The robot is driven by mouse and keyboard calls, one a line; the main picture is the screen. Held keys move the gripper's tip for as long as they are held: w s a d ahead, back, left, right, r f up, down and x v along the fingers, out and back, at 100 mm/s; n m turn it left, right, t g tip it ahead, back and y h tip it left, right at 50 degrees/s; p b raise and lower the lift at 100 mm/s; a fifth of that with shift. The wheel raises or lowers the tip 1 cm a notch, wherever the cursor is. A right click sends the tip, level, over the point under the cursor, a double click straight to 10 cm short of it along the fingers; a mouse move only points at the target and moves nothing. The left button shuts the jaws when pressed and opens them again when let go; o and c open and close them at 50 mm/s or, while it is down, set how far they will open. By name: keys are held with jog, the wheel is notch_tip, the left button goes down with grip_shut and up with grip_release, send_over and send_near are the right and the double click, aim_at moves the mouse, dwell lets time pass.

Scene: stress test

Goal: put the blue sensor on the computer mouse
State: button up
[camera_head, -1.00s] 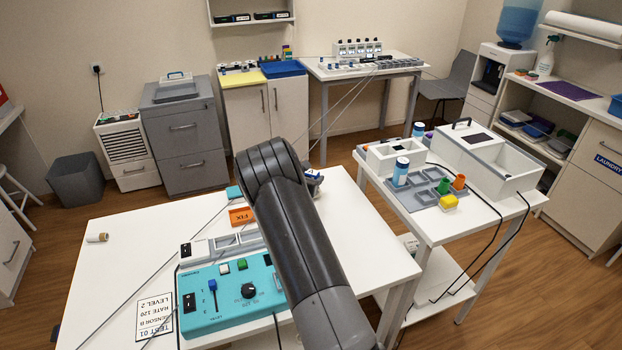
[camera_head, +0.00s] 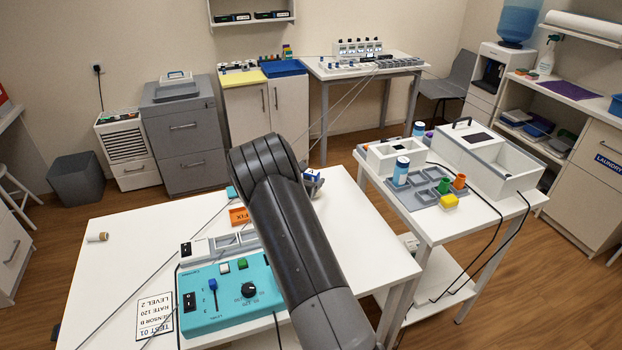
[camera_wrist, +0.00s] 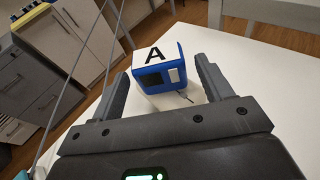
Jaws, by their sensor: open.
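In the head view the block (camera_head: 313,176) shows just right of my arm. My gripper (camera_wrist: 163,68) is open, with one finger on each side of the block and gaps visible on both sides. In the head view my arm hides the gripper.
A teal control box (camera_head: 228,291) with a knob and slider stands on the table (camera_head: 375,262), left of my arm. An orange FIX tag (camera_head: 239,216) lies behind it. Thin cables cross the table's left side. A side table (camera_head: 438,230) with trays stands right.

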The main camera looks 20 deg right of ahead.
jog(key=v, duration=0.9)
jog(key=shift+s+r, duration=0.2)
jog(key=shift+s, duration=0.05)
jog(key=s+d+r+m+g+y, duration=0.1)
jog(key=s+d+r+m+g, duration=0.15)
jog(key=s+r+m, duration=0.65)
jog(key=s+d+r+m+g, duration=0.1)
jog(key=s+r+m+g, duration=0.3)
jog(key=s+r+m, duration=0.55)
jog(key=s+a+r+m+t+y, duration=0.1)
jog(key=s+a+m+y, duration=0.3)
jog(key=s, duration=0.8)
jog(key=s+a+r+m+y, duration=0.2)
jog(key=s+a+m+y, duration=0.2)
jog(key=s+a, duration=0.5)
jog(key=s+y, duration=0.1)
jog(key=s, duration=0.3)
jog(key=shift+r+t, duration=0.3)
jog(key=shift+t, duration=0.05)
jog(key=shift+s+a+m, duration=0.1)
jog(key=shift+m, duration=0.15)
